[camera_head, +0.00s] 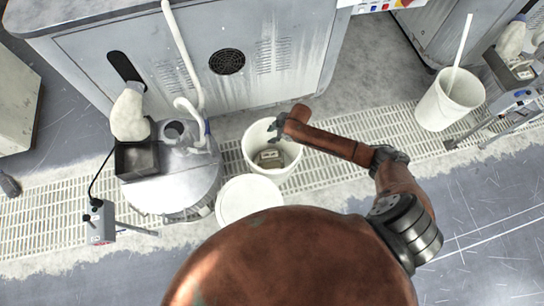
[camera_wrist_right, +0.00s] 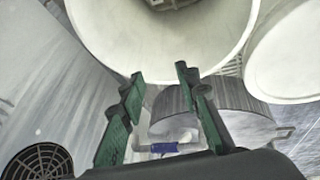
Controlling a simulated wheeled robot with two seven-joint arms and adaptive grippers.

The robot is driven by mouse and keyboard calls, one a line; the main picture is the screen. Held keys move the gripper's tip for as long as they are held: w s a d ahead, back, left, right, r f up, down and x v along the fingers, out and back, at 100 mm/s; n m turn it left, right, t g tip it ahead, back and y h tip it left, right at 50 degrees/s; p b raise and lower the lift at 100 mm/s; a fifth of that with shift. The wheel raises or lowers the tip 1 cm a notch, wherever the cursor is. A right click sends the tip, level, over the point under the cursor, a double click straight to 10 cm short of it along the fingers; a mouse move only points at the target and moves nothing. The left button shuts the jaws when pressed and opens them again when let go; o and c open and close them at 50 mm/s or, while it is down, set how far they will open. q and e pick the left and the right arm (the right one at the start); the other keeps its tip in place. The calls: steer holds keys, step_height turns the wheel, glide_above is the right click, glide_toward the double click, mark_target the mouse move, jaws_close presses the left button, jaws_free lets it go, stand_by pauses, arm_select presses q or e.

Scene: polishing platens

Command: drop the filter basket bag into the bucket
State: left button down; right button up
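A white bucket (camera_head: 249,148) stands on the floor grating in the middle of the head view. A small grey-brown boxy thing with a pale top (camera_head: 268,158), apparently the filter basket bag, lies inside it, low down. In the right wrist view the bucket (camera_wrist_right: 120,40) fills the top, and only part of its contents (camera_wrist_right: 170,3) shows at the edge. My right gripper (camera_head: 276,127) is over the bucket's far rim. In the wrist view its green fingers (camera_wrist_right: 160,77) are apart with nothing between them. My left gripper is not in view.
A round white lid (camera_head: 250,198) lies in front of the bucket. To its left stand a metal tank (camera_head: 190,185), a small open metal box (camera_head: 137,160) and a white sock-like bag (camera_head: 130,112). A grey machine cabinet (camera_head: 290,60) is behind. Another bucket (camera_head: 445,105) stands right.

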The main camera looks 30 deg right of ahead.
steer(key=v, duration=0.9)
steer(key=shift+r, duration=0.1)
